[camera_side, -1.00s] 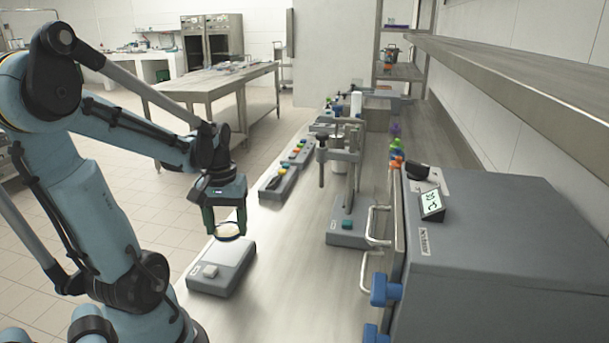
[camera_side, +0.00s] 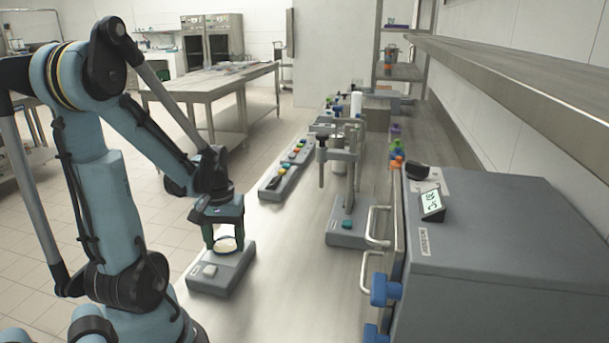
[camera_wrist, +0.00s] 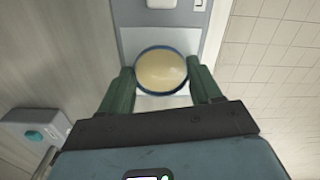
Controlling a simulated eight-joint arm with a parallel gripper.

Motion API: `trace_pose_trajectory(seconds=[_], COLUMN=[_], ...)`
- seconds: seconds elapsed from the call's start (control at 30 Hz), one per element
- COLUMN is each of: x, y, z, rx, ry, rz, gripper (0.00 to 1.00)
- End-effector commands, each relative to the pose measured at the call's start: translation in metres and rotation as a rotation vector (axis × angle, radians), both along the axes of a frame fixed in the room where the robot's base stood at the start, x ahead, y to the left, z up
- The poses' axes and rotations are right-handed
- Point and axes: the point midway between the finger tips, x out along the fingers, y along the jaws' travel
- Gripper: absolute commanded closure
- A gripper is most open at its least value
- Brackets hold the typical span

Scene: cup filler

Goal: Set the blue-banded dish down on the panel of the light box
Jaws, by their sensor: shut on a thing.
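The blue-banded dish (camera_wrist: 161,70) is round with a pale yellow content and a dark blue rim; it also shows in the side view (camera_side: 226,245). My gripper (camera_side: 225,240) is shut on it, one green finger on each side. In the wrist view, my gripper (camera_wrist: 162,88) has the dish between its fingertips. The light box (camera_side: 208,285) is a grey unit with a square button at its near end. Its white panel (camera_wrist: 182,101) lies under the dish and is partly hidden. The dish is over the panel; I cannot tell whether it touches.
A grey stand device (camera_side: 345,232) with a green button is to the right. A row of coloured buttons on a grey strip (camera_side: 287,168) lies behind. A large grey cabinet with handles (camera_side: 490,240) fills the right. The bench (camera_side: 290,275) between is clear.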

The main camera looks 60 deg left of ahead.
Motion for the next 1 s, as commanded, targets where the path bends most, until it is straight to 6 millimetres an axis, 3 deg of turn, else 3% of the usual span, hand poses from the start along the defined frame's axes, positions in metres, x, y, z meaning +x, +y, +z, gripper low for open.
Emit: trace_pose_trajectory(seconds=[0.13,0.17,0.3,0.67,1.0], x=[0.000,0.000,0.000,0.000,0.000], y=[0.000,0.000,0.000,0.000,0.000], z=[-0.003,-0.003,-0.003,0.000,0.031], rx=[0.000,0.000,0.000,0.000,0.000], ry=[0.000,0.000,0.000,0.000,0.000], rz=[0.000,0.000,0.000,0.000,0.000], gripper=[0.66,0.32,0.11,0.11,0.11])
